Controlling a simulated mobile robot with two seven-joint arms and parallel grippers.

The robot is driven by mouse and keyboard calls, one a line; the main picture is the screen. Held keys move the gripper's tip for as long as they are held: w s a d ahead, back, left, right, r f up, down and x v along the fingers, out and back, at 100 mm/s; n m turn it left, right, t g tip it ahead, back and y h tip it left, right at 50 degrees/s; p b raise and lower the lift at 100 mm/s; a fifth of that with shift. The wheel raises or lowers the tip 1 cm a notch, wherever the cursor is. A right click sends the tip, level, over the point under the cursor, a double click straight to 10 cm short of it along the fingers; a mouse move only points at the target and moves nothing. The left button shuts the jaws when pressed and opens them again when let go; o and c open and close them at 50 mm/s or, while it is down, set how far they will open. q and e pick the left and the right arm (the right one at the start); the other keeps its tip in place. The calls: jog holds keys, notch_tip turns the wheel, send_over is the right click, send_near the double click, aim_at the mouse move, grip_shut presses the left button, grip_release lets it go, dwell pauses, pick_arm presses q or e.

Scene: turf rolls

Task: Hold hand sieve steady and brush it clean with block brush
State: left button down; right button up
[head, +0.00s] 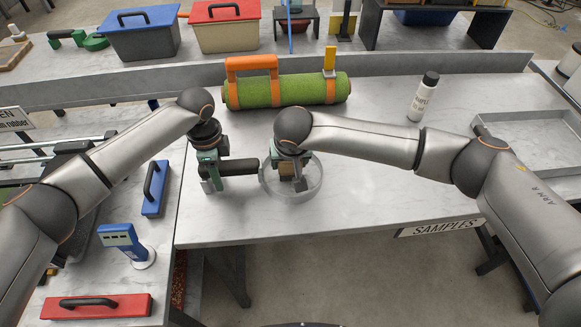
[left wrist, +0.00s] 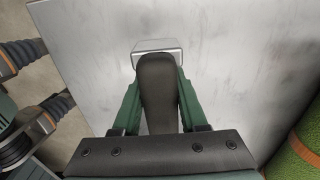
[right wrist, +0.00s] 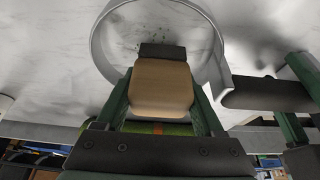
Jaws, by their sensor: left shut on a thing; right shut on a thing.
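The hand sieve (head: 318,185) is a pale round ring with a dark handle (head: 240,168) pointing left. My left gripper (head: 211,183) is shut on that handle, which also shows between its fingers in the left wrist view (left wrist: 157,95). My right gripper (head: 292,182) is shut on the block brush, a tan block (right wrist: 160,88) with dark bristles (right wrist: 162,51). The brush is over the inside of the sieve ring (right wrist: 98,48). A few dark specks show inside the ring in the right wrist view. I cannot tell whether the bristles touch the mesh.
A turf roll (head: 300,92) with orange bands lies behind the sieve. A white bottle (head: 423,97) stands to the right, near a metal tray (head: 540,140). A blue float (head: 155,188) and a red float (head: 98,307) lie to the left. The table front is clear.

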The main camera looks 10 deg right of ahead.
jog(key=shift+w+f, duration=0.1)
jog(key=shift+w, duration=2)
jog(key=shift+w+d, duration=0.15)
jog(key=shift+d, duration=0.55)
jog(key=shift+s+a+f, duration=0.1)
jog(key=shift+s, duration=1.8)
jog(key=shift+s+f, duration=0.1)
jog(key=shift+s, duration=1.8)
jog(key=shift+s+f, duration=0.1)
jog(key=shift+f, duration=0.1)
jog(key=shift+w+f, duration=0.2)
jog(key=shift+w, duration=3.55)
jog(key=shift+w+r, duration=0.15)
jog(key=shift+r, duration=2.95)
